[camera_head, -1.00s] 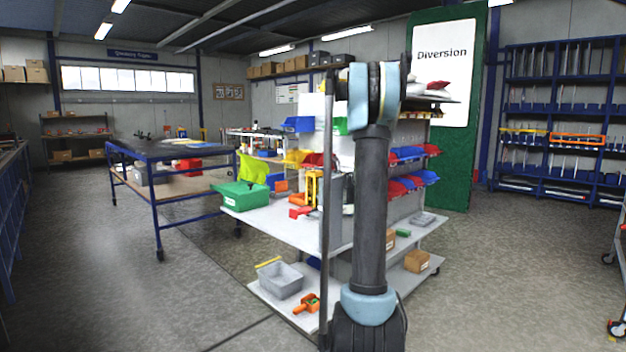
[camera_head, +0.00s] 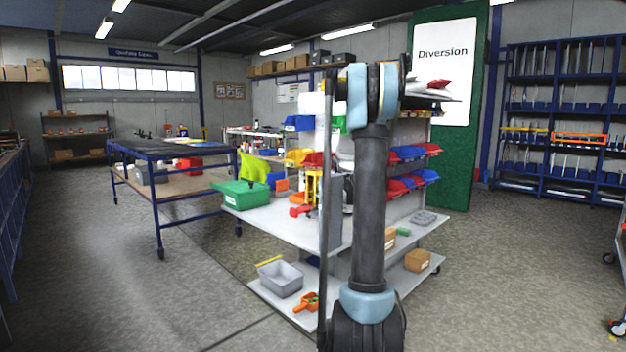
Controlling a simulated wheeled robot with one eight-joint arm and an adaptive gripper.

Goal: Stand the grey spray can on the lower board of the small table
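I cannot make out a grey spray can for certain in the head view. A blue-framed table (camera_head: 160,203) with a dark top and a wooden lower board (camera_head: 188,185) stands on the left; I cannot tell whether it is the small table. A grey bench (camera_head: 290,228) with a lower shelf (camera_head: 262,293) stands in the middle, partly hidden behind my upright arm. My gripper is not visible; only arm links show, rising in front of the bench.
The bench holds a green box (camera_head: 240,194) and several coloured bins and tools. A grey tub (camera_head: 281,279) and an orange scoop (camera_head: 306,302) lie on its lower shelf. A green Diversion sign (camera_head: 443,130) stands behind. The floor (camera_head: 110,290) at left is clear.

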